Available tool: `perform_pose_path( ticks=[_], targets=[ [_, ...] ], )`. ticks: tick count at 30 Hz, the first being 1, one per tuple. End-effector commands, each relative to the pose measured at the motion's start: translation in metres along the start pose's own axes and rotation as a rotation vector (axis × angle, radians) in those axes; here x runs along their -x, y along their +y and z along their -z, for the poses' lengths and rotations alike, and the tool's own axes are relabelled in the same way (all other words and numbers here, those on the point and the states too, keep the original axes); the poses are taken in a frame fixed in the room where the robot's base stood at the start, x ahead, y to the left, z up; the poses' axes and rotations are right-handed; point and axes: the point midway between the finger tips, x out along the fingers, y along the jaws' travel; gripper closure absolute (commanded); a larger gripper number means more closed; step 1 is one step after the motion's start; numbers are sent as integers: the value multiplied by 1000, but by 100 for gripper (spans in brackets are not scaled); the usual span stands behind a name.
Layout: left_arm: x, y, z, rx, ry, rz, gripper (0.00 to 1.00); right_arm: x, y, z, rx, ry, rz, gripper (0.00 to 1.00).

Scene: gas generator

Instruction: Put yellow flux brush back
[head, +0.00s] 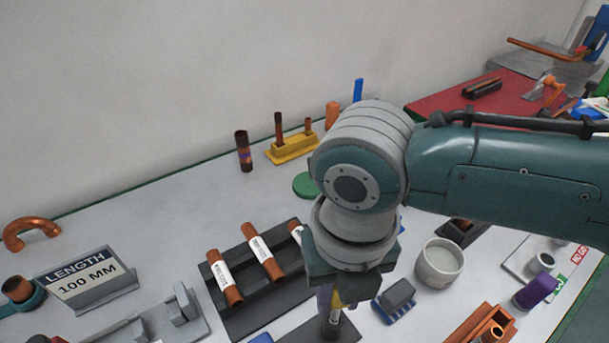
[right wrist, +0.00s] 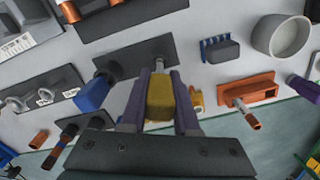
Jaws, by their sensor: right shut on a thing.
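My right gripper (head: 335,297) points down over the front of the bench, its arm coming in from the right. It is shut on the yellow flux brush (right wrist: 160,98), which sits between two purple fingers in the right wrist view. A grey metal part extends from the brush over a dark flat plate (right wrist: 125,64). I cannot tell whether it touches the plate. My left gripper is not in view.
A black rack with labelled copper tubes (head: 235,297) lies to the left. A blue-bristled brush (head: 395,302) and a white cup (head: 439,262) stand close on the right. A yellow block with copper rods (head: 292,148) stands behind.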

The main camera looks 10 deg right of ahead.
Motion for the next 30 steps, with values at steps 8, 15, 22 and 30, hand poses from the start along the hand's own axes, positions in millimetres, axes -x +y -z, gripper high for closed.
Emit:
perform_pose_path(
  ticks=[8, 15, 22, 30],
  targets=[
    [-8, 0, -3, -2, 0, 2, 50, -10, 0, 0, 0, 0, 0, 100],
    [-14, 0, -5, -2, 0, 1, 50, -17, 0, 0, 0, 0, 0, 100],
    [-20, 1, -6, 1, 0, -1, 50, -24, 0, 0, 0, 0, 0, 100],
    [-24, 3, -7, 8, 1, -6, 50, -30, 0, 0, 0, -1, 0, 70]
  ],
)
